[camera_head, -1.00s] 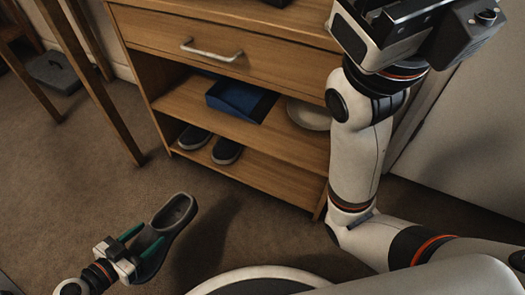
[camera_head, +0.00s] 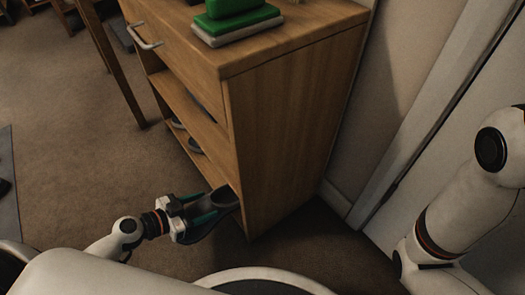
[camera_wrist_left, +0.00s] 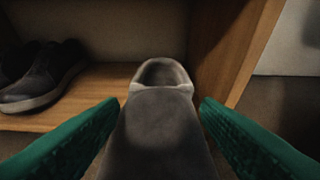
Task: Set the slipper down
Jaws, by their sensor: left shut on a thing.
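The grey slipper (camera_head: 224,197) is in my left gripper (camera_head: 206,207) in the head view, at the front right corner of the wooden cabinet. In the left wrist view the slipper (camera_wrist_left: 160,130) lies between the green fingers, its opening pointing away from me. Its far end is in front of the cabinet's low shelf (camera_wrist_left: 110,95), close to the right side panel (camera_wrist_left: 232,50). I cannot tell whether it touches the wood. My right arm shows at the right edge of the head view, but its gripper is out of view.
A dark shoe (camera_wrist_left: 42,75) stands on the low shelf, left of the slipper. The cabinet (camera_head: 290,120) has a drawer handle (camera_head: 145,38) and a green stack (camera_head: 235,18) on top.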

